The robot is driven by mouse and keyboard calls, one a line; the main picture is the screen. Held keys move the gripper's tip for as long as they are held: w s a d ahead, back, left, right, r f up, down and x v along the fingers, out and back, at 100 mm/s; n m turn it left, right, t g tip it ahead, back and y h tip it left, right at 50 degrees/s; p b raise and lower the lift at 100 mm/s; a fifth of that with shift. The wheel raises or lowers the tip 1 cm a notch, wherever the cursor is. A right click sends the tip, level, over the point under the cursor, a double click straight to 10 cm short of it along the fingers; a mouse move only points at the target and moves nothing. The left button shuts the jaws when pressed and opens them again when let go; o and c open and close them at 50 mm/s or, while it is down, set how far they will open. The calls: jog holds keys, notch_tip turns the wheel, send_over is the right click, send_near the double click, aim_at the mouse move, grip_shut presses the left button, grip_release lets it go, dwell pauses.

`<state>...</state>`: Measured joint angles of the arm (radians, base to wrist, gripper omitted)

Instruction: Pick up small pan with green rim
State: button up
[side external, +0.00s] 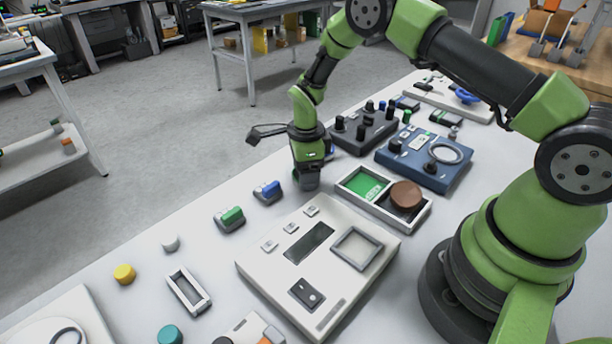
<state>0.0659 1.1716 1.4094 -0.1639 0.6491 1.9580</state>
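My gripper (307,182) points down low over the white table, between the small blue-topped block and the two-part tray. Its fingers are dark and small here, and I cannot tell whether they are open, shut or holding something. I cannot make out a small pan with a green rim. The nearest green things are a grey block with a green top (231,217), left of my gripper, and the green-floored compartment (362,185) of the white-rimmed tray, right of it. The spot directly under my gripper is hidden.
A white weighing device (270,266) with a square frame lies in front of my gripper. A brown disc (406,195) sits in the tray's right compartment. A blue box (425,158) and a dark knobbed box (364,132) stand behind. The blue-topped block (267,190) is close left.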

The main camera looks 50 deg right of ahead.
jog(key=shift+c, duration=1.1)
jog(key=shift+r, duration=0.1)
